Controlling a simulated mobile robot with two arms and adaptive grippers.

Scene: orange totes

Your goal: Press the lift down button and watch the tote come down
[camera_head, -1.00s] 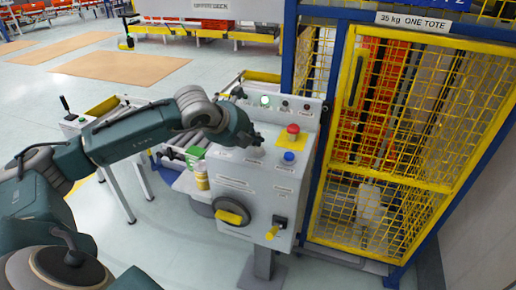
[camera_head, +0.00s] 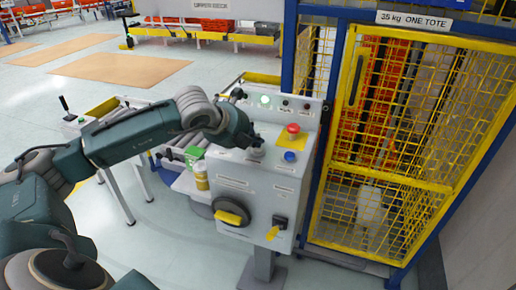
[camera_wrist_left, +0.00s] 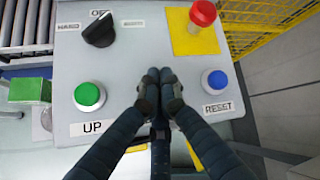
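My left gripper (camera_head: 254,141) is over the grey control panel (camera_head: 235,170). In the left wrist view, its two fingers (camera_wrist_left: 160,76) are together, with nothing seen between them, between the green UP button (camera_wrist_left: 88,96) and the blue RESET button (camera_wrist_left: 217,81). No down button shows; the fingers cover that part of the panel. I cannot tell whether the tips touch anything. Orange-red shapes (camera_head: 388,75) show behind the yellow mesh of the lift cage (camera_head: 432,187); I cannot make out a single tote. My right gripper is not in view.
A red emergency button (camera_head: 293,129) on a yellow plate and a black selector knob (camera_wrist_left: 99,30) are near the fingers. A green lamp (camera_head: 264,100) is lit. A roller conveyor (camera_head: 100,108) stands left of the panel. A pale object (camera_head: 370,205) is low behind the mesh.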

